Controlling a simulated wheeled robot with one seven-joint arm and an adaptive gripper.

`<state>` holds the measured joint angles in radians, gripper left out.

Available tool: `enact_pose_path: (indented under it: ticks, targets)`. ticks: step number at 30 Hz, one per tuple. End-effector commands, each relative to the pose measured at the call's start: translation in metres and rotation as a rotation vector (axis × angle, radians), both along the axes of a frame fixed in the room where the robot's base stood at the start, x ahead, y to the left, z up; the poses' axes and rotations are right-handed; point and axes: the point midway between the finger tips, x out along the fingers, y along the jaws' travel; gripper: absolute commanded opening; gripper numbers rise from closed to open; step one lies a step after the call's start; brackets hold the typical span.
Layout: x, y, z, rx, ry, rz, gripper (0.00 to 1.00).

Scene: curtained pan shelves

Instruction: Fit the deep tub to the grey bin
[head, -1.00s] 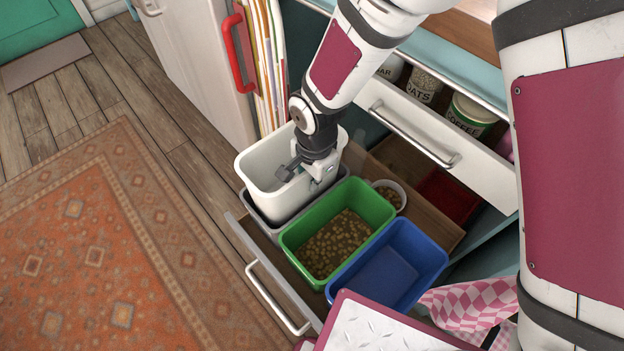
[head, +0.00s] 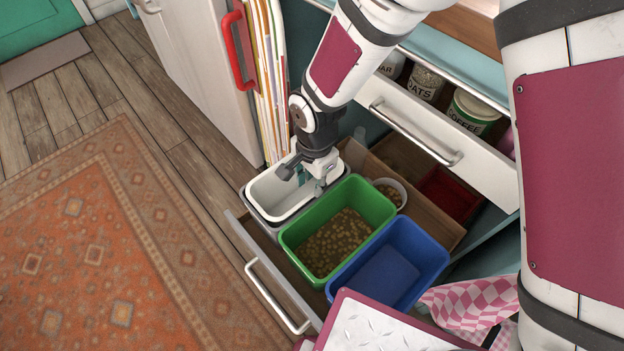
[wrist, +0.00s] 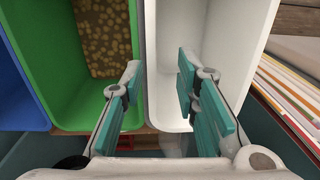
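The deep tub (head: 270,193) is white and empty. It sits upright down inside the grey bin (head: 262,222), with its white rim showing just above the grey rim. My gripper (head: 316,184) is at the tub's back right rim. One finger is inside the white tub (wrist: 220,40), the other over the green bin's side. Neither finger visibly presses on the wall. Most of the grey bin is hidden by the tub.
A green bin (head: 288,235) with brown pellets stands right beside the grey bin, then a blue bin (head: 430,262), all in an open drawer (head: 262,258). A small bowl (head: 401,187) of pellets is behind. Upright files (head: 273,90) stand behind the tub. An open upper drawer (head: 440,140) overhangs.

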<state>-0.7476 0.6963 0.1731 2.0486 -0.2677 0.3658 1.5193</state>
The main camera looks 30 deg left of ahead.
Motion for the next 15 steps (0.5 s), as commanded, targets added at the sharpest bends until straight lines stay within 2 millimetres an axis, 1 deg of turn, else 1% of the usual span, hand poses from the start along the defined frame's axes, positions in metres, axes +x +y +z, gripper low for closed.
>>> enact_pose_path:
  ticks: [5, 12, 15]
  targets:
    - [0.0, 0.0, 0.024, 0.004, -0.004, 0.001, 0.28]
    - [0.0, -0.003, 0.074, 0.003, -0.005, -0.001, 0.28]
    - [-0.001, -0.004, 0.091, 0.003, -0.002, 0.0, 0.28]
